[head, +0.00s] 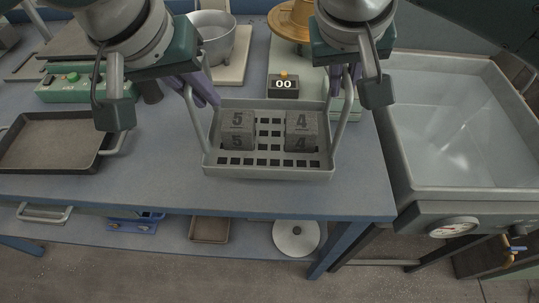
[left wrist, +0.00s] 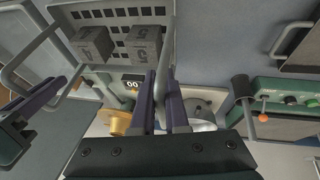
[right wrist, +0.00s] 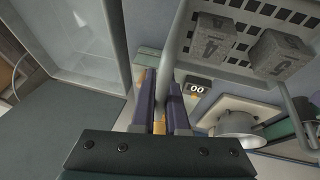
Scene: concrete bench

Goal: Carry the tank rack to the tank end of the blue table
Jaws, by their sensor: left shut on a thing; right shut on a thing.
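The tank rack (head: 270,173) is a light grey perforated tray with a tall handle at each side. It holds two grey concrete cubes, one marked 5 (head: 237,131) and one marked 4 (head: 301,131). It is level over the right end of the blue table (head: 120,186), near the tank (head: 460,120); I cannot tell whether it touches the top. My left gripper (head: 205,88) is shut on the left handle, which also shows in the left wrist view (left wrist: 167,45). My right gripper (right wrist: 167,100) is shut on the right handle (head: 343,117); its fingers are mostly hidden in the head view.
Behind the rack are a display reading 00 (head: 283,85), a metal pot (head: 213,35) and a yellow-brown round object (head: 290,20). A dark tray (head: 55,142) and a green device (head: 75,88) are at left. The front strip of table is clear.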

